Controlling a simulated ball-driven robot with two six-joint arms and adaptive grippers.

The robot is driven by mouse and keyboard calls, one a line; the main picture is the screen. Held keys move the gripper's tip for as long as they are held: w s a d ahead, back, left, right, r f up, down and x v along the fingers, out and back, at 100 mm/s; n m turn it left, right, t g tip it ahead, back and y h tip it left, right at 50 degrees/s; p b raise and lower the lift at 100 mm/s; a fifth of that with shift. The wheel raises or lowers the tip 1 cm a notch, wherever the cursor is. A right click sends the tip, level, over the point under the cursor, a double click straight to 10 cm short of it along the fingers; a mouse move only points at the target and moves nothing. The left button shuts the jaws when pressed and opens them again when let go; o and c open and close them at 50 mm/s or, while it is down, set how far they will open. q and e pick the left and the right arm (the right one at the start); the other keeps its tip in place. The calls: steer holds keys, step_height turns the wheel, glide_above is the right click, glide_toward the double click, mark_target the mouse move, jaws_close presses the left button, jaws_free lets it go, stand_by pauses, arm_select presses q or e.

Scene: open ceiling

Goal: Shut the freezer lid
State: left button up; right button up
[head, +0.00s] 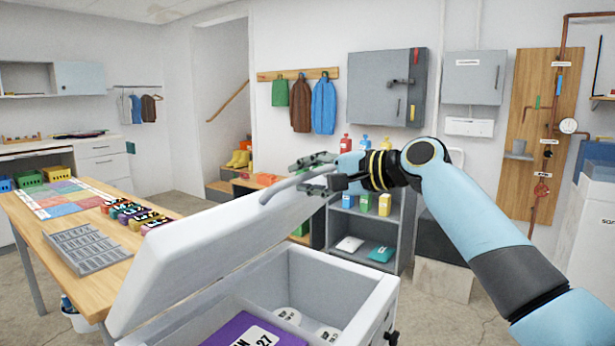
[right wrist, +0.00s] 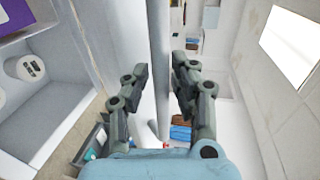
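The white chest freezer (head: 362,312) stands at the front, and its lid (head: 200,240) is raised at a slant. A curved grey handle (head: 283,187) runs along the lid's raised edge. My right gripper (head: 303,176) is at this handle. In the right wrist view its two fingers stand apart, one on each side of the handle bar (right wrist: 160,25), with a visible gap on both sides. Inside the freezer are a purple package (head: 255,331) and white round tubs (head: 287,315). My left gripper is not in view.
A wooden table (head: 60,225) with a grey tray (head: 88,250) and colourful items stands left of the freezer. A grey shelf (head: 345,230) with bottles and packages is behind it. A white bucket (head: 80,318) is on the floor by the table.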

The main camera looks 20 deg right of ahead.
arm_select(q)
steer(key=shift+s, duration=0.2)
arm_select(e)
steer(key=shift+c, duration=0.3)
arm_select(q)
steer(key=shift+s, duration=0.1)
arm_select(e)
jaws_close()
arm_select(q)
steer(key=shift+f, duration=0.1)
